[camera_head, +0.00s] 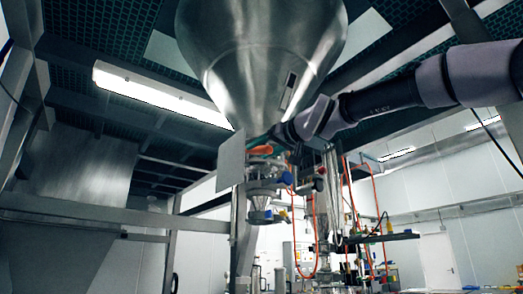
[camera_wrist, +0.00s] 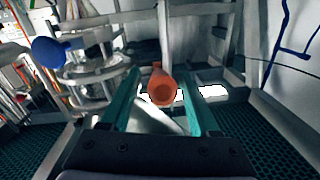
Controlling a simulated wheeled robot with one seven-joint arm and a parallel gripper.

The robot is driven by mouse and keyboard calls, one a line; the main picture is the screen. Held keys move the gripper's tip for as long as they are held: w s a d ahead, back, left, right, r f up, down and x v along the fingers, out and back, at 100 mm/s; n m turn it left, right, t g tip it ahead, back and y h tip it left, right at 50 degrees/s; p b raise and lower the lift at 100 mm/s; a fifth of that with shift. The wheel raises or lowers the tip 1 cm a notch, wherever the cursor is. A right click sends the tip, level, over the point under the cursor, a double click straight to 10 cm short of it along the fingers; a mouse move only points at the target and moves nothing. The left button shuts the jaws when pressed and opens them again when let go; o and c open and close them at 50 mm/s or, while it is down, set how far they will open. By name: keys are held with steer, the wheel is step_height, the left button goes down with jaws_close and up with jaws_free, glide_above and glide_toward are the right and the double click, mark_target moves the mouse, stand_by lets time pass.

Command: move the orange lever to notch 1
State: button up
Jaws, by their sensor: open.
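The orange lever (camera_head: 260,150) sticks out below the large steel hopper (camera_head: 262,50) in the head view. In the wrist view the round end of the orange lever (camera_wrist: 162,90) faces the camera. It lies between the two green fingers of my gripper (camera_wrist: 163,98), with a gap on each side. My gripper is open and does not hold the lever. In the head view my gripper (camera_head: 268,150) is small and partly hidden beside the lever. The notches are not clear in either view.
A flat grey plate (camera_head: 231,160) hangs left of the lever. Below is a metal valve assembly with a blue knob (camera_wrist: 48,51). Orange hoses (camera_head: 316,225) hang to the right. Steel beams frame the space.

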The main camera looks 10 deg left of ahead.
jaws_close()
stand_by(1.5)
